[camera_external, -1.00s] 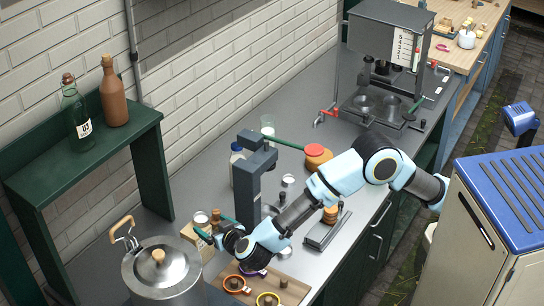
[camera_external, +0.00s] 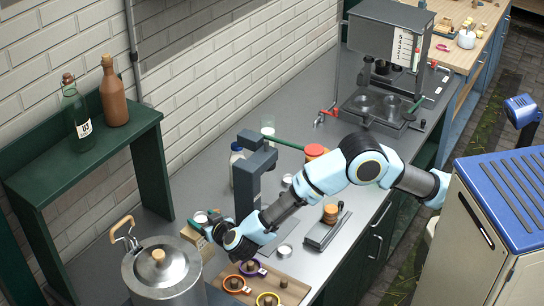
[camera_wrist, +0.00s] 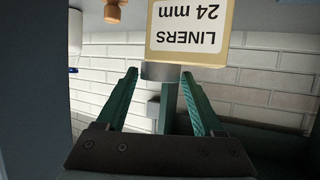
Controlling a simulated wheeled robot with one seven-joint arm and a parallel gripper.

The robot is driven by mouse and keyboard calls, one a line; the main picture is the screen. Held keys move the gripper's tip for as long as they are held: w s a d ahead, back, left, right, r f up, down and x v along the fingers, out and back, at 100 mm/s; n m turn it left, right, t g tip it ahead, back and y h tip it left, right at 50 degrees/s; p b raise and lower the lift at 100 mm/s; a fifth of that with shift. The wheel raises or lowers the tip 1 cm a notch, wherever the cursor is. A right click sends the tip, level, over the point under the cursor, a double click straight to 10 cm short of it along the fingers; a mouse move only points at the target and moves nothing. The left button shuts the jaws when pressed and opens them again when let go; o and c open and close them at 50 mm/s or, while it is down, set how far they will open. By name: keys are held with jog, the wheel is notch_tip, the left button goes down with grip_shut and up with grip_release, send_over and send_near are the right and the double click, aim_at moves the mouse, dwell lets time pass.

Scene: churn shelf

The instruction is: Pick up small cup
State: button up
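A small cup (camera_external: 201,217), pale and metallic, stands on a cardboard box (camera_external: 190,234) at the counter's near left. In the wrist view, which is upside down, the cup (camera_wrist: 160,72) shows as a grey band against the box labelled "LINERS 24 mm" (camera_wrist: 190,38). My gripper (camera_external: 208,226) is beside the cup at about its height. In the wrist view my gripper (camera_wrist: 160,80) is open, with its green fingers apart.
A large lidded pot (camera_external: 162,272) stands at the near left. A tray (camera_external: 292,291) with colored ringed holders lies below my wrist. A dark upright stand (camera_external: 247,178) rises close to my forearm. Bottles (camera_external: 114,92) stand on the green shelf (camera_external: 30,172).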

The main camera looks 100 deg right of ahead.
aim_at(204, 223)
grip_shut()
notch_tip(204, 223, up, 10)
jog(key=w+a+b, duration=0.1)
jog(key=a+b, duration=0.1)
jog(key=f+p, duration=0.1)
jog(key=f, duration=0.1)
jog(key=w+f+p, duration=0.1)
jog(key=f, duration=0.2)
jog(key=shift+a+f, duration=0.1)
jog(key=shift+f+p, duration=0.5)
jog(key=shift+f, duration=1.75)
